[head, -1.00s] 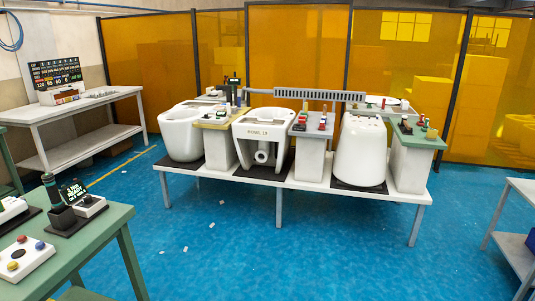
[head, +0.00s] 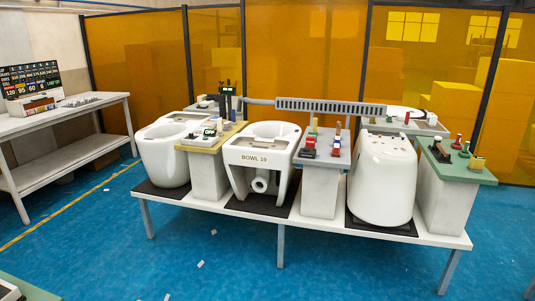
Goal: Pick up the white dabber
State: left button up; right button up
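I cannot single out the white dabber with certainty at this size. Small upright handled pieces stand on the grey-topped pedestal (head: 340,160) between the middle and right toilets. Among them are a red piece (head: 308,152) at the front left and a red-and-pale piece (head: 336,148) to its right. More small pieces, red, green and tan, stand on the green-topped pedestal (head: 480,177) at the right. Neither of my grippers is in view.
A long white bench (head: 330,227) carries a left toilet (head: 160,165), a middle bowl marked "BOWL 19" (head: 243,160) and a right toilet (head: 380,185). A yellow-topped pedestal (head: 230,133) stands between the first two. A side table (head: 40,120) is at left.

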aim_at(220, 126)
jog(key=i+u, duration=0.15)
jog(key=i, duration=0.3)
jog(key=i+l+u, duration=0.15)
jog(key=i, duration=0.3)
jog(key=i+l+u, duration=0.15)
jog(key=i, duration=0.3)
jog(key=i+l+u, duration=0.15)
jog(key=i, duration=0.3)
